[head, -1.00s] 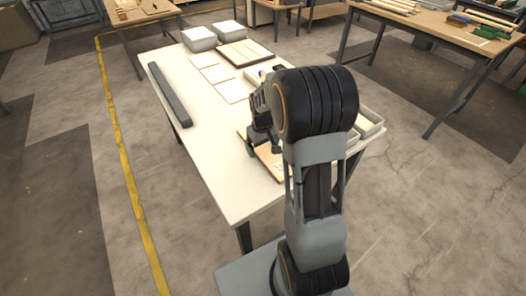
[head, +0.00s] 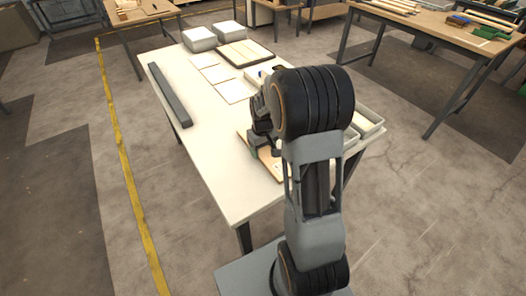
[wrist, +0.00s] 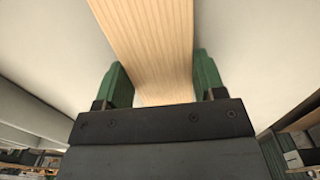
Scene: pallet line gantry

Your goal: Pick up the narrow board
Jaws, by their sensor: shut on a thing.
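The narrow board (wrist: 148,40) is pale wood with straight grain. In the wrist view it runs from the top edge down between the two green fingers of my gripper (wrist: 158,80). My gripper is shut on it, with one finger at each long side. In the head view my gripper (head: 256,150) is low over the near right part of the white table (head: 222,165). Pale wood (head: 270,168) shows beside and below the fingers there, partly hidden by my arm. I cannot tell whether the board is clear of the table.
A long dark grey bar (head: 170,96) lies along the table's left edge. Two grey boxes (head: 199,40) (head: 229,34) and a framed tray (head: 232,48) stand at the far end, near thin pale sheets (head: 216,73). An open bin (head: 372,130) is at the right. The near left tabletop is clear.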

